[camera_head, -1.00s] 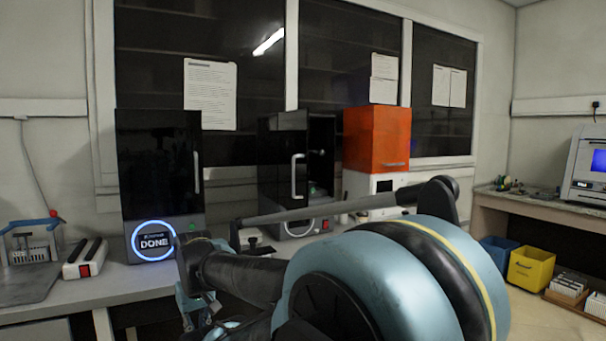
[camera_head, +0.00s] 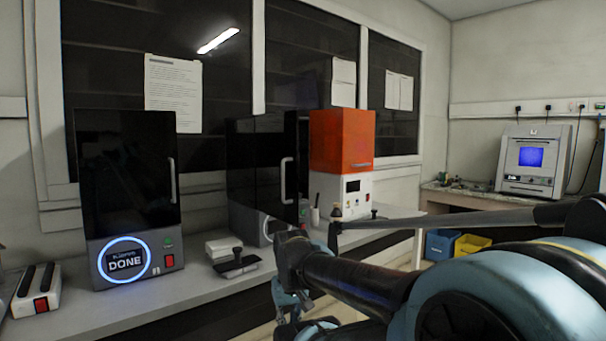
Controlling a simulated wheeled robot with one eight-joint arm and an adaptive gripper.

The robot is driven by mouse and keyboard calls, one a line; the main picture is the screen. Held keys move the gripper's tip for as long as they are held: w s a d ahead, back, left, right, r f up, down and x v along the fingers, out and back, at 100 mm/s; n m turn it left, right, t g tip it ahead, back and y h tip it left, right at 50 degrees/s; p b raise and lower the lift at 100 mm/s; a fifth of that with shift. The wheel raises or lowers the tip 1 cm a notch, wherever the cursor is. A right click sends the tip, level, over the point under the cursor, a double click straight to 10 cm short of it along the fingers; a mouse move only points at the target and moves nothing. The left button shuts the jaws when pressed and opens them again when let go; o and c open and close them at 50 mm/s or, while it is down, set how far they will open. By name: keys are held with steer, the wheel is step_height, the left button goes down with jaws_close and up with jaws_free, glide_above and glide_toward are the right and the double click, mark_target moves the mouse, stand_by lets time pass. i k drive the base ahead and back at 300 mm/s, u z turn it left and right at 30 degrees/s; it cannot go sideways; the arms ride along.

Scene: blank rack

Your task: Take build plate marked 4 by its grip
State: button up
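I see nothing held.
A black-hooded machine (camera_head: 125,200) with a lit ring reading DONE stands left. The middle black-hooded machine (camera_head: 262,175) and an orange-topped machine (camera_head: 342,150) stand further right. A white tool with a red switch (camera_head: 36,290) lies at far left. The front bench strip is clear.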

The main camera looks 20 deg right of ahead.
mark_target(374, 211)
steer(key=z, duration=1.05)
steer(key=k, duration=0.6)
steer(key=u, duration=0.1)
steer(key=i, duration=1.35)
steer(key=z, duration=0.65)
